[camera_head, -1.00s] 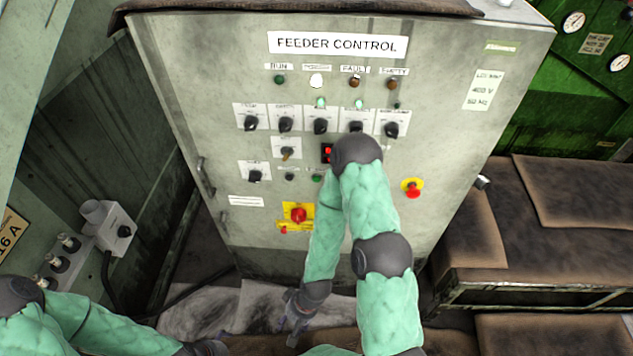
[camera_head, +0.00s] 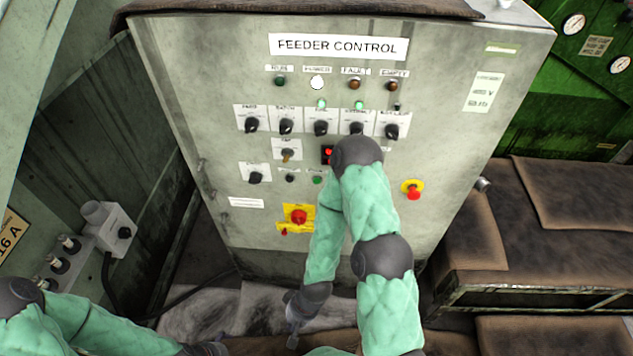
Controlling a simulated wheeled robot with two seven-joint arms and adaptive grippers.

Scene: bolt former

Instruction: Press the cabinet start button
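The grey feeder control cabinet (camera_head: 420,90) stands in front of me, its panel facing me. A small green button (camera_head: 317,180) shows low on the panel, just left of my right arm; its label is too small to read. A small dark button (camera_head: 290,178) is left of it. My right arm is folded in front of the panel. My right gripper (camera_head: 292,340) points down near the bottom of the view, well below the buttons; its fingers are too small to judge. My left arm is at the lower left, and its gripper is cut off or hidden at the bottom edge.
A red emergency stop on a yellow plate (camera_head: 299,216) and a red knob (camera_head: 413,190) flank my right arm. Several black selector knobs line the panel. A grey socket box (camera_head: 112,228) is at left. Brown-topped benches (camera_head: 575,190) stand at right.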

